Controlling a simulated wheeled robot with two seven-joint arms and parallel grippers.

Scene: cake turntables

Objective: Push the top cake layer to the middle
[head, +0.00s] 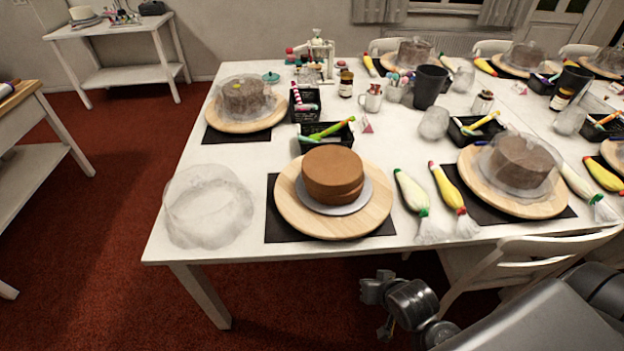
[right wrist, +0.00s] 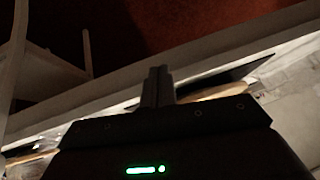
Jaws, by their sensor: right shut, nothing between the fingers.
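A brown two-layer cake stands on a silver disc (head: 360,200) on a round wooden turntable (head: 290,205). The top layer (head: 333,168) sits on the bottom layer (head: 345,197), looking slightly off to the left and back; the exact offset is hard to tell. My right gripper (head: 371,290) is below and in front of the table's front edge, apart from the cake. In the right wrist view its fingers (right wrist: 158,80) are together and empty. My left gripper is not in view.
A clear crumpled cover (head: 208,205) lies left of the turntable. Piping bags (head: 412,195) lie to its right, and a black tray (head: 327,137) with tools stands behind. A white chair (head: 545,245) stands at the front right. The table's front edge (head: 300,251) lies between my gripper and the cake.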

